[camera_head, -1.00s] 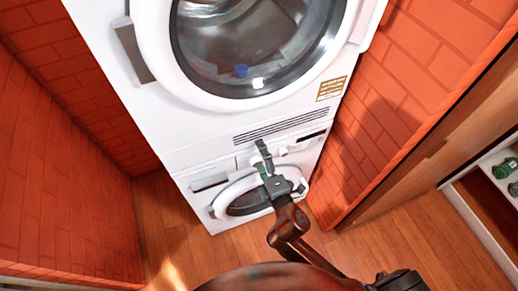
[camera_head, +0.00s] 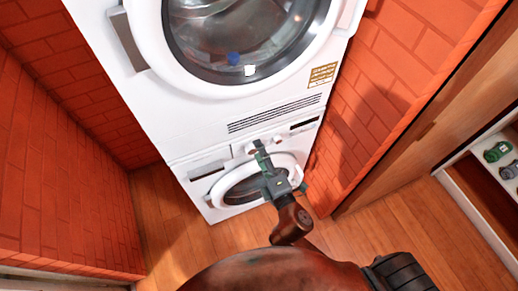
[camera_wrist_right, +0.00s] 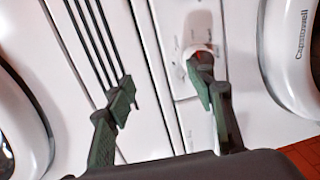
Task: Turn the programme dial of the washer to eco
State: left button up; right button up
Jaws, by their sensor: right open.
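The washer (camera_head: 209,187) is the lower white machine, with a round door. Its programme dial appears as a small white knob (camera_head: 277,140) on the panel, just right of my right gripper (camera_head: 266,160) in the head view. In the right wrist view a white round knob (camera_wrist_right: 203,48) shows past the tip of one finger, which partly covers it. My right gripper (camera_wrist_right: 162,82) is open and empty, its green fingers apart in front of the panel. I cannot tell whether a finger touches the knob. The dial's markings cannot be read. My left gripper is out of view.
A white dryer (camera_head: 120,77) with a large round door stands on the washer. Its vent slots (camera_head: 275,112) lie above the panel. Red brick walls (camera_head: 385,105) close in on both sides. A shelf with small green items (camera_head: 497,151) is at the right. Wood floor is clear in front.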

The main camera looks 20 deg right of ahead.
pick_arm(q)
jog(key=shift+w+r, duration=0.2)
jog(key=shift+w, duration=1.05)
pick_arm(e)
jog(key=s, duration=0.6)
jog(key=shift+s+d+r, duration=0.15)
